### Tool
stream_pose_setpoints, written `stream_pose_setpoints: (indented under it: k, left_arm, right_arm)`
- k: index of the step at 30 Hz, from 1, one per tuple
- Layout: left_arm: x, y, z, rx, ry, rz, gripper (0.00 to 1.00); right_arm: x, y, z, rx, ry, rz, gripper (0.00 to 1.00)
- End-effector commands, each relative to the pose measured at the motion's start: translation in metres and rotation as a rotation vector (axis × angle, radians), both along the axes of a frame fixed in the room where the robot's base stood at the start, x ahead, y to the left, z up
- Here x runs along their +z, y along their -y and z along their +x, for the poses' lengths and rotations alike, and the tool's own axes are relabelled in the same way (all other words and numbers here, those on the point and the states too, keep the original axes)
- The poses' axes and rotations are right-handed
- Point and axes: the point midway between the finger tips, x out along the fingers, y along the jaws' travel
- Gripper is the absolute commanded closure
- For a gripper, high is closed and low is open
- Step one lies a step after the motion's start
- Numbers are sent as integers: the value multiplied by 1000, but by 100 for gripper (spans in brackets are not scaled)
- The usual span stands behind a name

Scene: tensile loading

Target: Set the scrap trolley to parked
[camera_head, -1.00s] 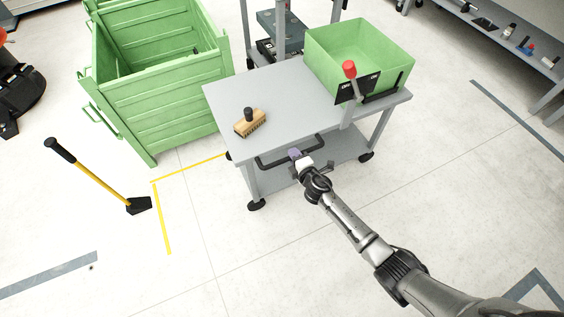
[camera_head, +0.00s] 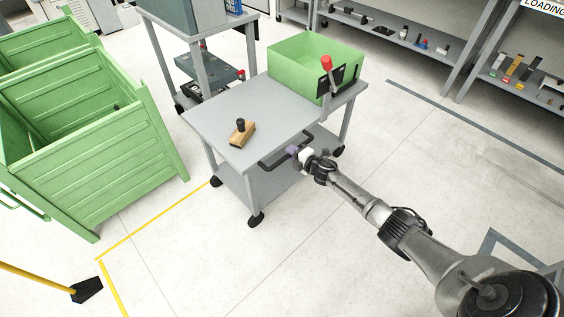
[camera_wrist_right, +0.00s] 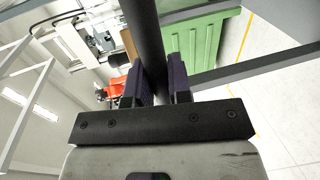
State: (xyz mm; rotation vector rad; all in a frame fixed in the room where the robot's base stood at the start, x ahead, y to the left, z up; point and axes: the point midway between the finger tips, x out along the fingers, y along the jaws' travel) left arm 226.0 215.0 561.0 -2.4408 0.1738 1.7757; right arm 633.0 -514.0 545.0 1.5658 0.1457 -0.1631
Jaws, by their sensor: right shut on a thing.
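The grey scrap trolley (camera_head: 222,107) stands on black castors in the middle of the head view. A green bin (camera_head: 290,69) and a wooden brush (camera_head: 239,135) are on its top. A lever with a red knob (camera_head: 326,62) stands by a black label plate (camera_head: 337,80) at its right corner; the lettering is unreadable now. My right gripper (camera_head: 295,152) is shut on the trolley's dark push handle (camera_head: 272,164). In the right wrist view the dark bar (camera_wrist_right: 150,45) passes between the two purple-grey fingers. My left gripper is not in view.
A large green crate (camera_head: 100,150) stands left of the trolley, near yellow floor lines (camera_head: 150,238). A yellow-handled tool (camera_head: 84,291) is at lower left. A grey rack (camera_head: 188,45) stands behind the trolley, and shelves (camera_head: 390,30) line the back right. Floor in front is clear.

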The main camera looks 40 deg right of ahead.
Motion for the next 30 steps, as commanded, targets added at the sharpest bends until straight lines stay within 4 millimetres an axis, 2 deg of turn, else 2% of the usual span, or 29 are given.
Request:
stream_pose_setpoints:
  k: [6,20,21,27,30]
  left_arm:
    - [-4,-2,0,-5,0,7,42]
    - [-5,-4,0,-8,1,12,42]
    - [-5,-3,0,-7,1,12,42]
    - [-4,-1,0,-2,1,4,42]
    - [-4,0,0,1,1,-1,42]
  right_arm:
    - [2,15,1,1,3,-1,100]
    - [0,18,0,2,1,0,100]
    - [0,18,0,1,0,0,77]
    - [0,18,0,2,0,0,58]
    - [0,17,0,2,0,0,56]
